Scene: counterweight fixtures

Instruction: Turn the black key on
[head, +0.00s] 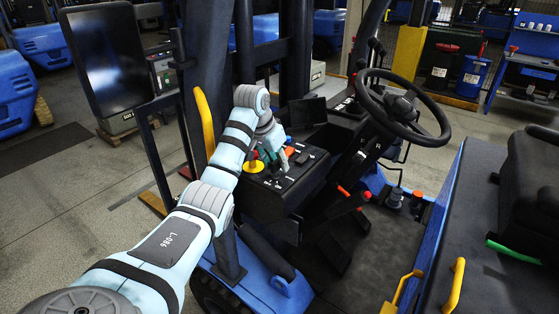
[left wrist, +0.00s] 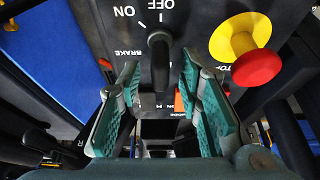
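The black key (left wrist: 159,58) stands on the dark control panel (head: 290,182), below the ON and OFF labels in the left wrist view. Its handle looks upright in that picture, roughly in line with the OFF mark. My left gripper (left wrist: 160,74) is open, with one green finger on each side of the key and a visible gap to both. In the head view my left gripper (head: 268,160) is over the panel and hides the key. My right gripper is in neither view.
A red stop button with a yellow base (left wrist: 246,52) stands close beside my right-hand finger in the wrist view. A steering wheel (head: 404,106), a yellow grab bar (head: 204,122) and a dark screen (head: 307,111) surround the panel. The seat (head: 530,185) is at the right.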

